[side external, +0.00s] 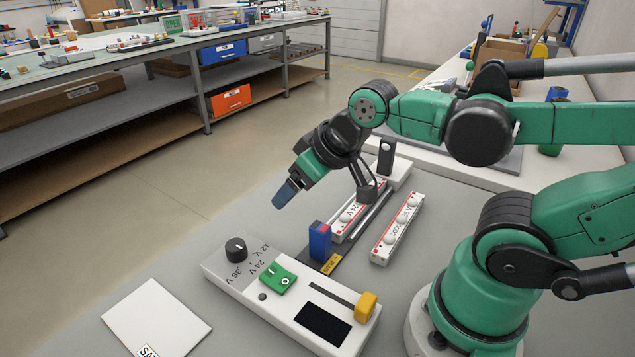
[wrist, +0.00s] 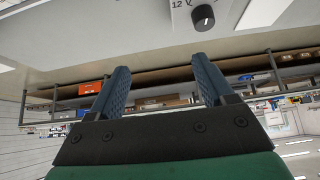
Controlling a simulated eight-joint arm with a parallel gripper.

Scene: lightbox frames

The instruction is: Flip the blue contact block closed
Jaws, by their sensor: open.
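The blue contact block (side external: 320,240) stands upright with a red face on one side, in the side external view. It is at the near end of a dark fixture, beside a yellow label (side external: 331,264) and the rear edge of the white control box (side external: 225,270). A white strip marked 24 V (side external: 347,217) lies in the fixture behind it. My gripper (side external: 283,196) is in the air above and left of the block, apart from it. In the wrist view my gripper (wrist: 158,80) has its two fingers apart with nothing between them. The block does not show there.
The control box carries a black knob (side external: 236,249), a green switch (side external: 277,280), a dark display (side external: 323,323) and a yellow block (side external: 365,306). A second white strip (side external: 398,229) lies to the right. A white card (side external: 155,318) lies front left; the table between it and the box is clear.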

